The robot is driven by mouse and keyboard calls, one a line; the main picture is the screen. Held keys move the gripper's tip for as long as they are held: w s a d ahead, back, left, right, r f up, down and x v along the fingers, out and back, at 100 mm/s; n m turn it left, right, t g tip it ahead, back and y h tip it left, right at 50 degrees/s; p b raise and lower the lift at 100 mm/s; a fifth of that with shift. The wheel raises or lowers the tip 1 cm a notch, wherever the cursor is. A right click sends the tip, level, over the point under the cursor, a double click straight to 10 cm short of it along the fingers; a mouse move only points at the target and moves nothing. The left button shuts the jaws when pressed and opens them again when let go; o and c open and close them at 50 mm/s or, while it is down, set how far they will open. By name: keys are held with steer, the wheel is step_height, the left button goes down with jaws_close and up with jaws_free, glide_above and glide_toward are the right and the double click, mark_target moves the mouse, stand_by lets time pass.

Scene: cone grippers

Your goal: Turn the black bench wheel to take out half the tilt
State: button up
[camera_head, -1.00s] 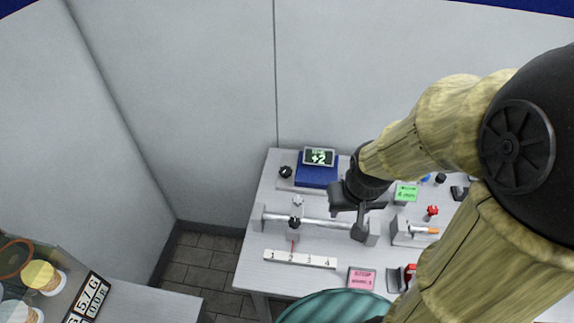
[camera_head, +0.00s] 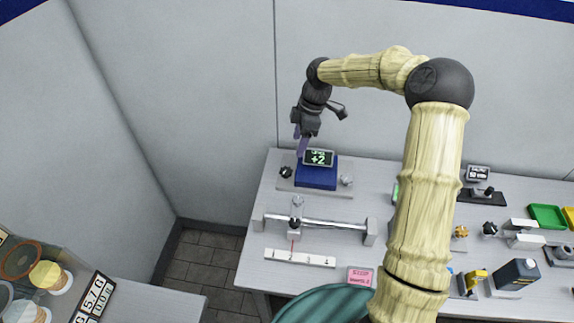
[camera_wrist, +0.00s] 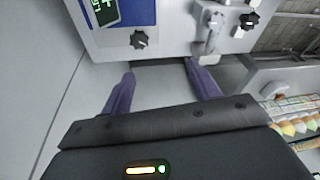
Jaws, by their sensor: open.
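The black wheel (camera_head: 286,171) sits at the left end of a grey plate, beside a blue block (camera_head: 317,176) with a tilted display (camera_head: 319,158) reading +2. In the wrist view the black wheel (camera_wrist: 139,39) shows above the gap between my fingertips, near the bench's edge, with the blue block (camera_wrist: 135,12) beyond it. My gripper (camera_head: 301,148) is above and slightly right of the wheel in the head view, fingers pointing down. In the wrist view its two purple fingers (camera_wrist: 160,72) are spread wide with nothing between them.
In front stands a rail (camera_head: 335,224) with a slider bearing another black knob (camera_head: 295,222). A white numbered scale (camera_head: 300,258) and a pink sign (camera_head: 360,277) lie nearer. A pale knob (camera_head: 347,181) sits right of the blue block. Grey walls rise behind and left of the bench.

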mark_target(285, 171)
steer(key=w+d+n, duration=0.1)
steer(key=w+d+y, duration=0.1)
steer(key=w, duration=0.1)
steer(key=w+d+n, duration=0.1)
steer(key=w, duration=0.1)
steer(key=shift+r+n+y, duration=0.25)
steer(key=shift+n+y, duration=0.05)
steer(key=p+x, duration=0.4)
steer(key=x, duration=1.3)
steer(key=shift+s+f+p, duration=0.15)
steer(key=shift+f+p, duration=0.05)
steer(key=shift+p, duration=0.1)
steer(key=c, duration=1)
